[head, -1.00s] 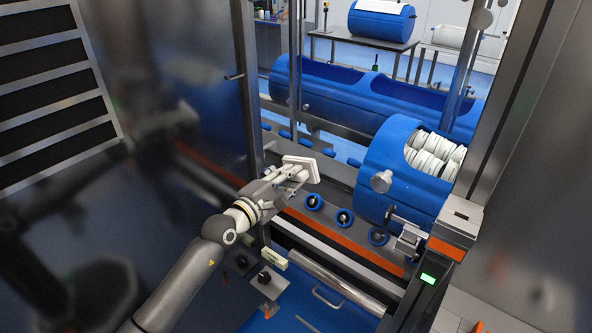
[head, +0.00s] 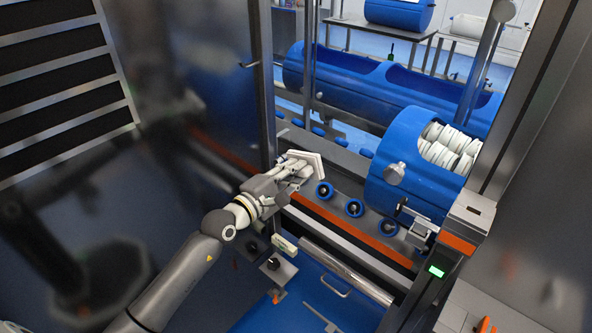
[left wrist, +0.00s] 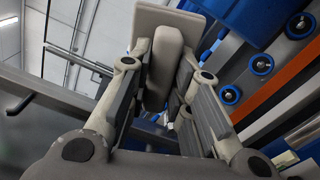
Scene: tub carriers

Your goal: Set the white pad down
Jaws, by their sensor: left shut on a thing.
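The white pad (head: 304,157) is held at the tips of my left gripper (head: 297,170), in the middle of the head view. In the left wrist view the pad (left wrist: 163,65) stands between the two fingers (left wrist: 160,85), with its broad plate beyond the tips. The left gripper is shut on it. The pad is over or near the metal ledge behind the orange strip; I cannot tell whether it touches anything. My right gripper does not show.
A blue tub (head: 408,150) holding several white discs stands right of the pad. Blue rollers (head: 354,208) line the ledge below it. A metal post (head: 266,90) rises just left of the gripper. A longer blue tub (head: 345,80) lies behind.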

